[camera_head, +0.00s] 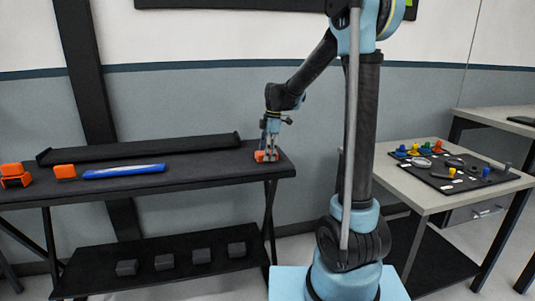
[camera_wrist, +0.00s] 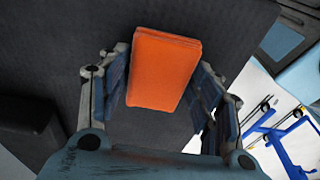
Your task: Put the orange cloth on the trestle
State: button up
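An orange cloth (camera_head: 262,157), folded into a flat block, is at the right end of the long dark table (camera_head: 215,168). It also shows in the wrist view (camera_wrist: 165,68). My gripper (camera_head: 267,150) points down over it. In the wrist view, one finger of my gripper (camera_wrist: 165,75) lies on each side of the cloth. The fingertips are close to its edges, with dark gaps lower down; whether they press on it is unclear. The cloth looks low at the tabletop, but contact is hard to see. I cannot tell which piece of furniture is the trestle.
Orange pieces (camera_head: 14,175), an orange block (camera_head: 64,171) and a blue tool (camera_head: 124,171) lie left on the dark table. A dark bar (camera_head: 140,148) runs along its back. Dark blocks (camera_head: 164,261) stand on its lower shelf. A grey table (camera_head: 440,204) with small colored items stands right.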

jog(key=shift+o, duration=0.3)
jog(key=shift+r, duration=0.1)
notch_tip(320, 180, up, 11)
jog(key=d, duration=0.2)
jog(key=s+d+m, duration=0.5)
jog(key=s+d, duration=0.1)
jog(key=s, duration=0.1)
jog(key=s+d+f+m+t, duration=0.1)
jog(key=s+d+f+m, duration=0.3)
jog(key=s, duration=0.4)
jog(key=s+d+f+m+t+h, duration=0.1)
jog(key=s+d+f+m, duration=0.4)
jog(key=s+f, duration=0.3)
jog(key=s+d+f+m, duration=0.4)
jog(key=s+f+m, duration=0.2)
jog(key=s+m, duration=0.1)
jog(key=shift+s+d+t+h, duration=0.25)
jog(key=shift+s+t+h, duration=0.15)
jog(key=shift+s, duration=0.5)
jog(key=shift+f, duration=0.1)
